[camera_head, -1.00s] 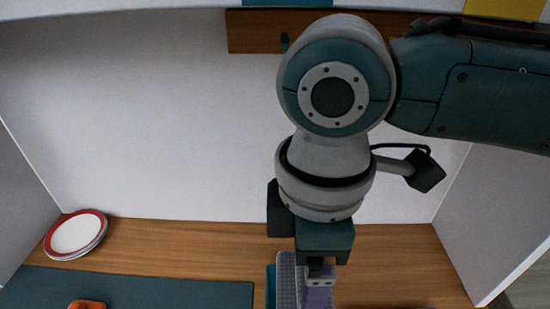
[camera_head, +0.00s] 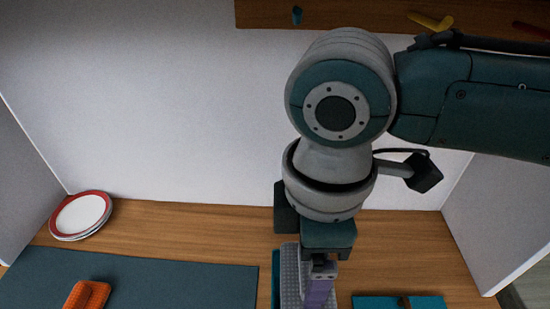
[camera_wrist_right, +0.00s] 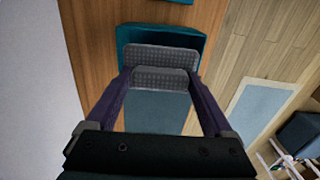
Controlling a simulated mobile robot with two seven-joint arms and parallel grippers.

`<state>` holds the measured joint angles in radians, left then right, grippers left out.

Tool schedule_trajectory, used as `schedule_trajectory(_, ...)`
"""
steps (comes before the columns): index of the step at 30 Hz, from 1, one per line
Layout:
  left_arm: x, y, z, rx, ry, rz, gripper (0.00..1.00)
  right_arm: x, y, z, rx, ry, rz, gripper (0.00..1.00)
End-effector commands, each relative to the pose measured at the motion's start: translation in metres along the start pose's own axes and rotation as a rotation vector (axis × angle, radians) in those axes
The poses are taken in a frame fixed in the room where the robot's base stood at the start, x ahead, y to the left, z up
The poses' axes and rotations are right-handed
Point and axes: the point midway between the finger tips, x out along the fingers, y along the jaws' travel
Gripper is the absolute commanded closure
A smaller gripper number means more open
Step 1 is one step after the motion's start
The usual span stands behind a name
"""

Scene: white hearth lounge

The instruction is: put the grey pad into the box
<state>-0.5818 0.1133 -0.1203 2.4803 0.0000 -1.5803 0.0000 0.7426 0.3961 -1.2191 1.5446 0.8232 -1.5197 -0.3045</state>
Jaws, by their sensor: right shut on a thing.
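My right gripper (camera_head: 318,283) points down at the bottom of the head view. In the right wrist view, its two purple fingers (camera_wrist_right: 162,85) are shut on the grey pad (camera_wrist_right: 160,78), a studded piece spanning the gap between them. The pad also shows in the head view (camera_head: 290,272), beside the near finger. A teal box (camera_wrist_right: 160,32) lies around and behind the pad in the wrist view; in the head view only a teal strip (camera_head: 275,280) shows beside the pad. I cannot tell how deep the pad is or whether it touches the box. My left gripper is out of view.
A dark blue-grey mat (camera_head: 150,278) covers the left of the wooden table, with an orange object (camera_head: 88,295) on it. Red-rimmed plates (camera_head: 82,214) sit at the back left. A teal item (camera_head: 375,302) with a dark piece lies to the right. White walls enclose the table.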

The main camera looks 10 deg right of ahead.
Motion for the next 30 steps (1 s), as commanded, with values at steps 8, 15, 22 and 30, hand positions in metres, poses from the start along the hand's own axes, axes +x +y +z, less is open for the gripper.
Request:
schedule_trajectory(8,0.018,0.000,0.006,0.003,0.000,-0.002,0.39,0.028,0.000,0.000,0.000,0.000,0.000,0.69)
schedule_trajectory(15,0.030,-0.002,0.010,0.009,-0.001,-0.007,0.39,0.049,0.000,0.000,0.001,0.000,-0.001,0.69)
schedule_trajectory(22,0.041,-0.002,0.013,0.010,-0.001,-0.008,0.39,0.066,0.000,0.000,0.000,0.000,0.000,0.69)
schedule_trajectory(30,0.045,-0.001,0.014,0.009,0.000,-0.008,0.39,0.074,0.000,0.000,-0.001,0.001,0.000,0.69)
